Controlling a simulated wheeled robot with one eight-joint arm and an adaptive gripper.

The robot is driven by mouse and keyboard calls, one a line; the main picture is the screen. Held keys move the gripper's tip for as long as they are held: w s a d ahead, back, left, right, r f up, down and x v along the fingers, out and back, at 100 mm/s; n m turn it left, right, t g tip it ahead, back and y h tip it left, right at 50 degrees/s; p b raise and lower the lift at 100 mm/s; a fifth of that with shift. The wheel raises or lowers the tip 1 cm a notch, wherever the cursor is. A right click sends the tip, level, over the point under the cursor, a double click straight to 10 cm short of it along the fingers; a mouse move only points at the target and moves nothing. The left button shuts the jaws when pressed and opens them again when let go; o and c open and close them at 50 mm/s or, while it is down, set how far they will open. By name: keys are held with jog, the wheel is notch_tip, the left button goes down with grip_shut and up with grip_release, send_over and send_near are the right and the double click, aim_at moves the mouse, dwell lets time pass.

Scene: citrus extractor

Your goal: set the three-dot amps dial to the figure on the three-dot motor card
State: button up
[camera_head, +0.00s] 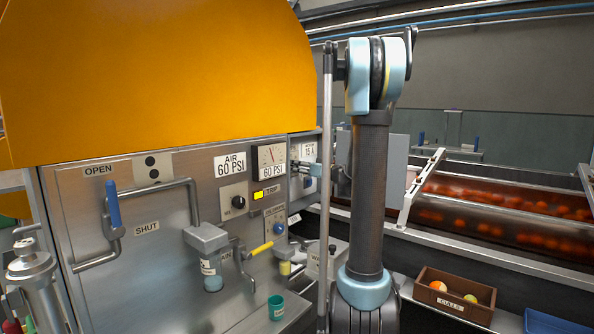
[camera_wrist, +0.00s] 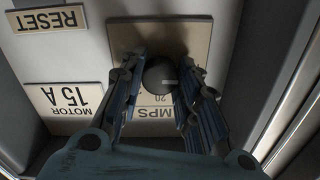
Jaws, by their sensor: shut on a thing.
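In the wrist view, the amps dial (camera_wrist: 160,74) is a dark round knob on a tan plate (camera_wrist: 202,32), with part of "AMPS" and a "20" showing. My gripper (camera_wrist: 161,82) has its two blue fingers closed on either side of the dial. A pale mark shows on the dial's right side; its exact reading is unclear. The motor card (camera_wrist: 68,102) left of it reads "MOTOR 15 A". In the head view, the card (camera_head: 308,151) sits high on the panel box, and my gripper (camera_head: 312,170) is just below it. The fingers cover much of the dial's scale. No three-dot mark is visible.
A RESET label (camera_wrist: 47,19) is near the dial's plate. A culls crate (camera_head: 428,297) stands right.

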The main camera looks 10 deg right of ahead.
jog(key=shift+d+m, duration=0.1)
jog(key=shift+m, duration=4)
jog(key=o, duration=1.1)
jog(key=shift+w+f, duration=0.1)
jog(key=v, duration=1.2)
